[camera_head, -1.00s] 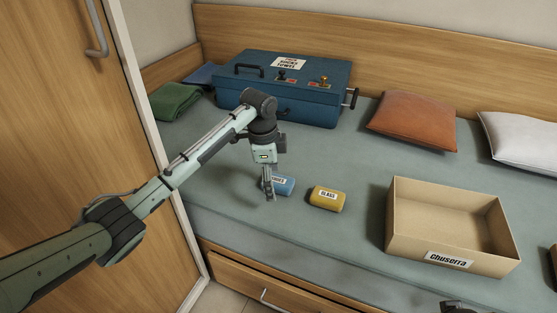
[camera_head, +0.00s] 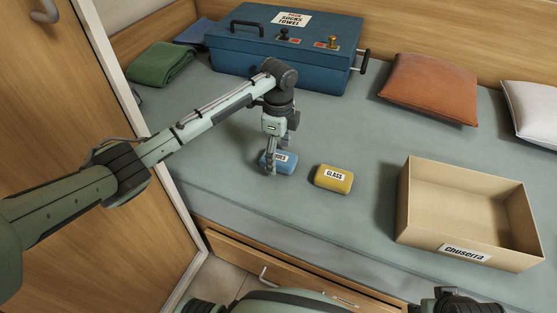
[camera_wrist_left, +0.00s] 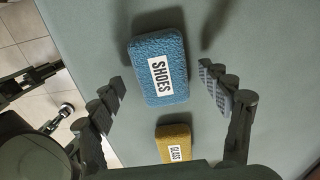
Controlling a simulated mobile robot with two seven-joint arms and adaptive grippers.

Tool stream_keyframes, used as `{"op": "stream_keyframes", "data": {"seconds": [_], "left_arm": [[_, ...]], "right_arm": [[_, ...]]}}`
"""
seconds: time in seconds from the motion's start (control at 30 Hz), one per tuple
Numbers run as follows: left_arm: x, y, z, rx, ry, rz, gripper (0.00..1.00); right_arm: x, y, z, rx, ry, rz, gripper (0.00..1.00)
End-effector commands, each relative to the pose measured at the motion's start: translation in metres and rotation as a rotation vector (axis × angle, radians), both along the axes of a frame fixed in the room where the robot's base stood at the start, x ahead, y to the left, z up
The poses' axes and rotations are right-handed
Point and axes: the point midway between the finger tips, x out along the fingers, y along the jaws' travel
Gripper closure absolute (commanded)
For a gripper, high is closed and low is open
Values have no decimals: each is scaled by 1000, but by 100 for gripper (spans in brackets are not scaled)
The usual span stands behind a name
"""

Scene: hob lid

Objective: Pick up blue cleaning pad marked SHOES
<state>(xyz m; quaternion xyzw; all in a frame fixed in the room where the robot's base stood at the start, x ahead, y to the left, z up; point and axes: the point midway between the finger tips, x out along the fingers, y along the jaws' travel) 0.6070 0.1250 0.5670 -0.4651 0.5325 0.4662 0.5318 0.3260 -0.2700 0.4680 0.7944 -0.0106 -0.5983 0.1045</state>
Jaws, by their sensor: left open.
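The blue cleaning pad (camera_head: 284,166) lies flat on the grey-green bed top, partly hidden behind my left gripper (camera_head: 271,168) in the head view. In the left wrist view the blue pad (camera_wrist_left: 157,65) shows its white SHOES label and lies between and beyond the fingertips. My left gripper (camera_wrist_left: 160,82) is open and empty there, with a finger on each side and space between fingers and pad. Whether the fingertips are level with the pad is hard to tell. My right gripper (camera_head: 447,299) shows only partly at the bottom edge of the head view.
A yellow pad marked GLASS (camera_head: 333,179) lies just right of the blue pad. An open cardboard box (camera_head: 440,236) stands further right. A blue case (camera_head: 235,62), green cloth (camera_head: 160,64) and orange cushion (camera_head: 432,88) are behind. A wooden door (camera_head: 45,130) is at left.

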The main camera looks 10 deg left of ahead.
Motion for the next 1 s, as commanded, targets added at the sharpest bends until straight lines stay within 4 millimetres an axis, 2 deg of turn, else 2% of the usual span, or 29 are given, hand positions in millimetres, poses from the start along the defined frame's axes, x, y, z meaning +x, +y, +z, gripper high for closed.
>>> {"op": "stream_keyframes", "data": {"seconds": [0.1, 0.3, 0.73, 1.0], "left_arm": [[1, 0, -12, 0, -2, 0, 22], [1, 0, -12, 0, -3, 0, 22], [1, 0, -12, 0, -2, 1, 76], [1, 0, -11, 0, -2, 1, 76]], "right_arm": [[0, 0, 4, -1, -6, 1, 60], [1, 0, 5, -2, -7, 0, 60], [0, 0, 4, -2, -5, 0, 60], [0, 0, 5, -2, -4, 0, 60]]}}
